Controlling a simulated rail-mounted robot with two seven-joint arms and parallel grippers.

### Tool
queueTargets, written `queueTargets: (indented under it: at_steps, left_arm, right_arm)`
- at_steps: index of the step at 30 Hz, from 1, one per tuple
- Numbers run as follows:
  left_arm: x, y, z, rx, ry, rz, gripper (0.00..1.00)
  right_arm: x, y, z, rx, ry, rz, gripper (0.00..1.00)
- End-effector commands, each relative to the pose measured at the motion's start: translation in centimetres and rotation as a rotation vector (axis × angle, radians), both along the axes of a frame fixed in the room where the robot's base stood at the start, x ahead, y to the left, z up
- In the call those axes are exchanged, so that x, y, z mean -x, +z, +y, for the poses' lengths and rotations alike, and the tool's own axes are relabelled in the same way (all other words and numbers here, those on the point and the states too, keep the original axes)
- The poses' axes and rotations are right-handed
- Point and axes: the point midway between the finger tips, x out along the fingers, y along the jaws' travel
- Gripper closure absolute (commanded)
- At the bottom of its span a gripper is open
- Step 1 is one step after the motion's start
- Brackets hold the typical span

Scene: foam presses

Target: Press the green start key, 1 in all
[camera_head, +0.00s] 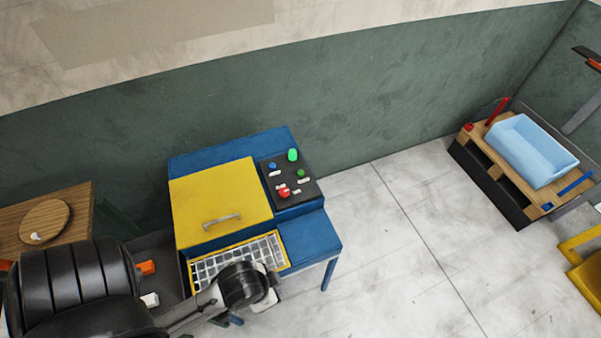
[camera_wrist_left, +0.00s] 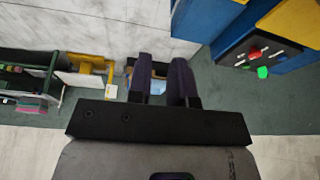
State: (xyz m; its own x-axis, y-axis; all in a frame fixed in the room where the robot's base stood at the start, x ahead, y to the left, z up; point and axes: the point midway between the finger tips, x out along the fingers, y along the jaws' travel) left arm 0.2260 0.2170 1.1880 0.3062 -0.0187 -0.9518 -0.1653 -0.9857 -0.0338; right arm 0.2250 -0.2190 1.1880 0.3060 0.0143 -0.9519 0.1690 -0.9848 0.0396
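The black control panel (camera_head: 291,181) is on top of the blue machine, right of its yellow lid. On it are a small green key (camera_head: 301,174), a blue key (camera_head: 272,166), a red button (camera_head: 284,193) and a taller bright green piece (camera_head: 292,155), perhaps a lamp. The panel (camera_wrist_left: 240,50) also shows at the upper right of the left wrist view. My left arm reaches in front of the machine, apart from the panel. Its left gripper (camera_wrist_left: 160,78) has a gap between the fingers and holds nothing. My right gripper is not in view.
The blue machine (camera_head: 308,238) has a yellow lid (camera_head: 220,198) with a handle and a white grid in front. A wooden table (camera_head: 80,200) stands left. A pallet with a light blue crate (camera_head: 530,150) stands right. The floor between machine and pallet is clear.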

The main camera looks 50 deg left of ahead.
Motion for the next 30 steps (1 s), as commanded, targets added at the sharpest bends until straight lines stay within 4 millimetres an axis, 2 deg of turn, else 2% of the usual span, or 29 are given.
queueTargets:
  at_steps: [1,6,30]
  left_arm:
    - [0.0,0.0,0.0,0.0,0.0,0.0,0.85]
    - [0.0,0.0,0.0,0.0,0.0,0.0,1.0]
    - [0.0,0.0,0.0,0.0,0.0,0.0,1.0]
  right_arm:
    - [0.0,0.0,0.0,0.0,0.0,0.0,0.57]
    - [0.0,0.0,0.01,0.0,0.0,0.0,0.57]
    - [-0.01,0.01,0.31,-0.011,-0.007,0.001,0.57]
